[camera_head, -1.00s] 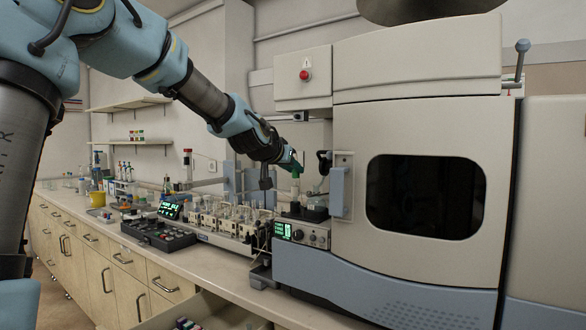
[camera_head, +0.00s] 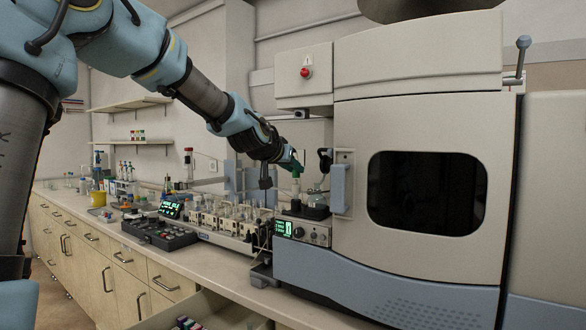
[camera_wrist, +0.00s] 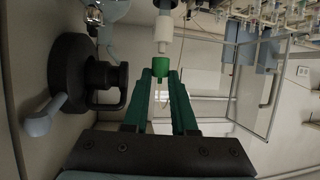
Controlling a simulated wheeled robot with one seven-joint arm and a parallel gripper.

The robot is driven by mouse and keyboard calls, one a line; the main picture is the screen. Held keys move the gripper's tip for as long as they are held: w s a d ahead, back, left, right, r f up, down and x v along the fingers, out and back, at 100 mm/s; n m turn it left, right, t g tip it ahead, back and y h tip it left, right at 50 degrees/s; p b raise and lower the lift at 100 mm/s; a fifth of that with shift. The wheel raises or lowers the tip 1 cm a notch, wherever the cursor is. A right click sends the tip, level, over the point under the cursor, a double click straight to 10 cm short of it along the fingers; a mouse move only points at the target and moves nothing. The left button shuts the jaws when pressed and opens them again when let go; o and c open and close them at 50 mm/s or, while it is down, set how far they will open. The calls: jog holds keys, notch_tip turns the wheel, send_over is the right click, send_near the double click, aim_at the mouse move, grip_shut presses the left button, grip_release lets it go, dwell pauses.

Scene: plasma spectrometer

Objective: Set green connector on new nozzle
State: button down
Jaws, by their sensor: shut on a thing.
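The green connector (camera_wrist: 160,67) is a small green cylinder at the fingertips of my gripper (camera_wrist: 160,76), which is shut on it. The connector also shows as a small green spot in the head view (camera_head: 296,174). A white nozzle piece (camera_wrist: 163,38) is in line with the connector, right at its end in the wrist view. In the head view, a pale upright piece (camera_head: 296,187) stands just below the connector. I cannot tell whether the two touch or are fully seated.
The large spectrometer (camera_head: 420,110) with a dark window stands right of my gripper. A black round fitting with a handle (camera_wrist: 85,80) is close on the left in the wrist view. Racks of glassware (camera_head: 228,215) line the bench to the left. An open drawer (camera_head: 200,312) is below.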

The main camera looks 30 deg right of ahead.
jog(key=shift+f+b, duration=0.65)
jog(key=shift+f, duration=0.2)
jog(key=c, duration=0.6)
grip_release()
jog(key=shift+c, duration=0.2)
